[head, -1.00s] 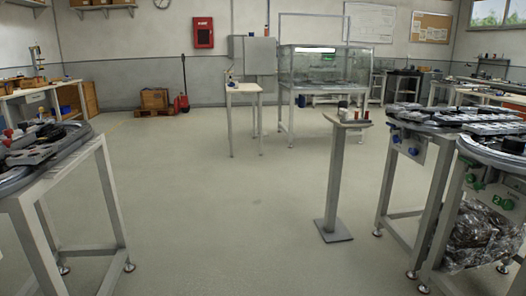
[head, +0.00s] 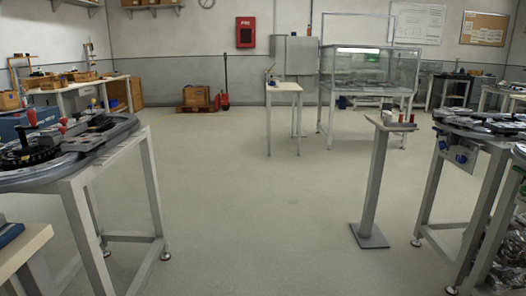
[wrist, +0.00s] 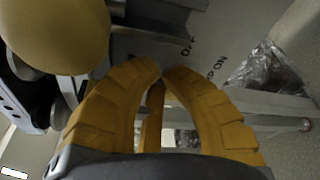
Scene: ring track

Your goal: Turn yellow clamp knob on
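A large rounded dull-yellow knob (wrist: 55,32) fills the upper left corner of the wrist view, cut off by the frame edge. It looks close to the camera, on a grey fixture. My gripper (wrist: 163,76) has two ribbed orange-yellow fingers whose tips meet, with nothing visible between them. The fingers are to the right of and below the knob in the picture, apart from it. A grey panel (wrist: 215,50) behind the fingertips carries dark lettering, including "ON". The head view does not show my gripper, and I cannot make out the yellow knob there.
In the head view a ring-track table (head: 62,178) stands at left and another (head: 478,123) at right. A post stand (head: 375,185) is near the right one. A wooden-edged table corner (head: 25,240) is at lower left. The floor between is clear.

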